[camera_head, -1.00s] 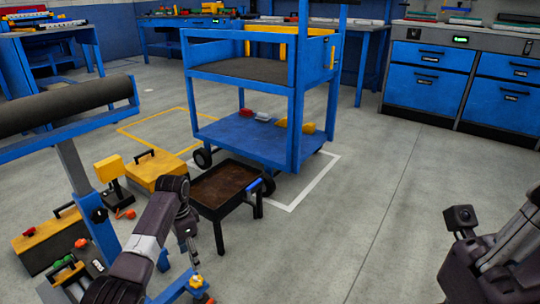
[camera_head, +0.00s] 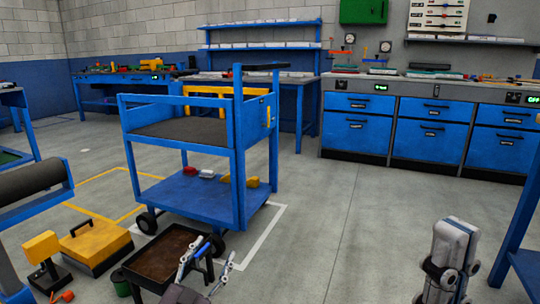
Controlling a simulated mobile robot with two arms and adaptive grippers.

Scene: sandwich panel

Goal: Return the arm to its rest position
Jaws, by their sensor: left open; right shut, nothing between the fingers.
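My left gripper (camera_head: 211,256) is at the bottom of the head view, left of the middle. Its two fingers point up and stand apart, with no object between them. It appears in front of the right end of a low brown-topped tray stand (camera_head: 165,254); I cannot tell whether they touch. My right gripper (camera_head: 457,226) stands upright at the lower right. Its pale fingers are together and empty, over bare floor. The rest of both arms is mostly below the picture edge.
A blue two-shelf cart (camera_head: 190,143) stands behind the tray stand. A yellow box (camera_head: 97,246) and a roller stand (camera_head: 30,180) are at left. Blue drawer cabinets (camera_head: 366,131) line the back. A blue frame (camera_head: 520,215) edges the right. The middle floor is clear.

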